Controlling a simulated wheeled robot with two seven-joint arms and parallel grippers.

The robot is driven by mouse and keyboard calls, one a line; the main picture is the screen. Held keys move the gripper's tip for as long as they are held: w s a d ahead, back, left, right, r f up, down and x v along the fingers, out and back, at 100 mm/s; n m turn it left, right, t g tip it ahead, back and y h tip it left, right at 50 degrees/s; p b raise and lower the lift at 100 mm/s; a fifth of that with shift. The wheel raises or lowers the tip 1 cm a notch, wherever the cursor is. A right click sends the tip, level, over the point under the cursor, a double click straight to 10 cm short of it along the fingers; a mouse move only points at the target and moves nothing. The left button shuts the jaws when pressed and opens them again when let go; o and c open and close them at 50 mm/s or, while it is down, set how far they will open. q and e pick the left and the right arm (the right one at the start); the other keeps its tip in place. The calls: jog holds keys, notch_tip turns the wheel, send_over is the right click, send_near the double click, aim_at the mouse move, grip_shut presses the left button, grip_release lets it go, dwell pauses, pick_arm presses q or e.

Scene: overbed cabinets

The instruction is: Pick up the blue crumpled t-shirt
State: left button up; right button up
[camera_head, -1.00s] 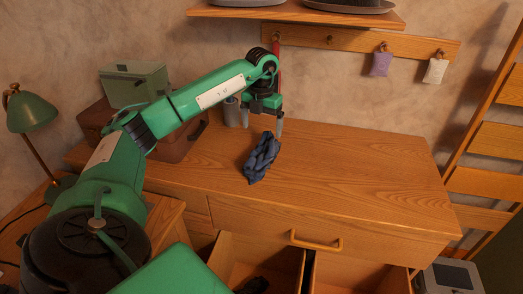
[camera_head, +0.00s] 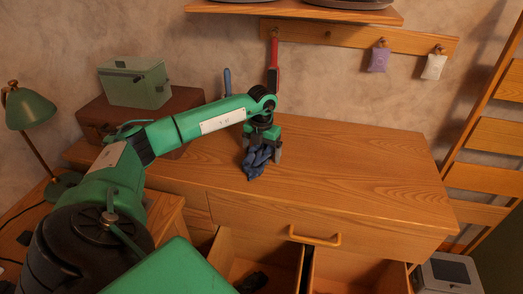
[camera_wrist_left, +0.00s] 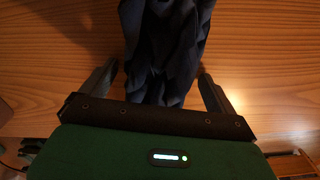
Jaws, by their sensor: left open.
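The blue crumpled t-shirt (camera_head: 257,161) lies bunched on the wooden dresser top, near its front edge. My left gripper (camera_head: 262,158) is open and right over the shirt, pointing down. In the left wrist view the shirt (camera_wrist_left: 168,45) runs between the two spread fingers of the gripper (camera_wrist_left: 160,85). A gap shows beside the right finger; the left finger is close to the cloth. Part of the shirt is hidden behind the gripper in the head view. My right gripper is not in view.
Open drawers (camera_head: 318,284) stick out below the dresser top (camera_head: 350,170). A brown case (camera_head: 185,98) with a green box (camera_head: 135,82) on it stands at the back left. A red-handled brush (camera_head: 273,68) hangs from the peg rail. The right of the top is clear.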

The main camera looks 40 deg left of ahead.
pick_arm(q)
jog(key=c, duration=1.1)
